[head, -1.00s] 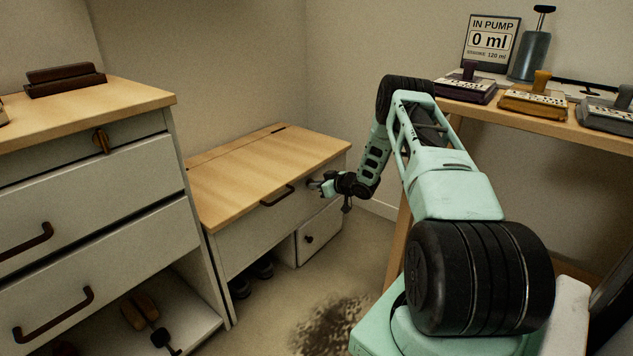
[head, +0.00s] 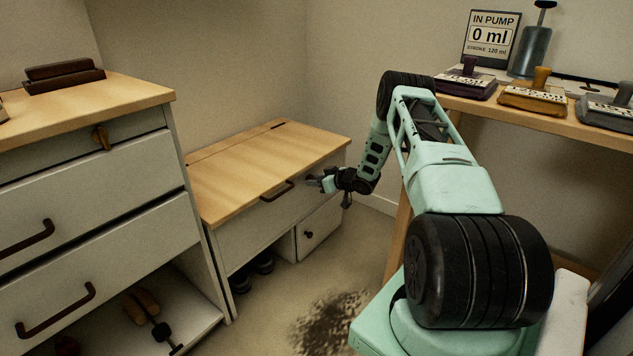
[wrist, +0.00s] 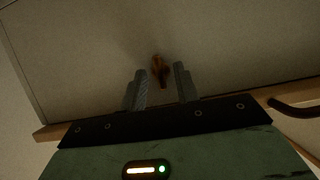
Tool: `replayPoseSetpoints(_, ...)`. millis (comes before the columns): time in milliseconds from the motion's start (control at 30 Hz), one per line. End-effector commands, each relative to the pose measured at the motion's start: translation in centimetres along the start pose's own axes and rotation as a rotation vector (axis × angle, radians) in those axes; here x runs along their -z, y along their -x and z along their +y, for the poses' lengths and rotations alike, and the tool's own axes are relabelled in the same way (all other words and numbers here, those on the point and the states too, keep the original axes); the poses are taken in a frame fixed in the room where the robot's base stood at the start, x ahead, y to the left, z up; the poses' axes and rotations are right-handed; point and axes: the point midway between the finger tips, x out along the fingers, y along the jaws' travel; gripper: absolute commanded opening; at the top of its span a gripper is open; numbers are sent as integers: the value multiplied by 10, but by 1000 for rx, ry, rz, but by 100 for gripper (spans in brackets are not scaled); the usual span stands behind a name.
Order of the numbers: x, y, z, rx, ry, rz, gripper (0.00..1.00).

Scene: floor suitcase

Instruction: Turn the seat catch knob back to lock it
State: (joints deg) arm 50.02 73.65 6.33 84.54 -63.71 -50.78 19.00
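The seat bench (head: 265,170) has a pale wooden lid, shut, and a light front panel. The brown seat catch knob (wrist: 161,70) sits on that panel, its long grip roughly upright in the wrist view. My gripper (wrist: 160,77) is open and empty. Its two fingers point at the panel, with the knob showing between and just beyond their tips. I see no clear contact. In the head view my gripper (head: 316,183) is at the bench front, right of the lid handle, and the knob cannot be made out there.
The lid's dark handle (head: 277,192) also shows in the wrist view (wrist: 295,108). A small door with a knob (head: 309,234) is below my gripper. A drawer cabinet (head: 95,205) stands left. A shelf with a pump and stamp-like blocks (head: 533,97) is at right. Floor in front is open.

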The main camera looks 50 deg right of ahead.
Motion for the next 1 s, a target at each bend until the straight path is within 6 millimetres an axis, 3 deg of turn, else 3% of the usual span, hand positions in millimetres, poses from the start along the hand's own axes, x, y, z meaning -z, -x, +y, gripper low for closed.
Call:
replayPoseSetpoints(500,1,70,0,0,-2,-2,31)
replayPoseSetpoints(1000,0,74,0,0,-1,-1,31)
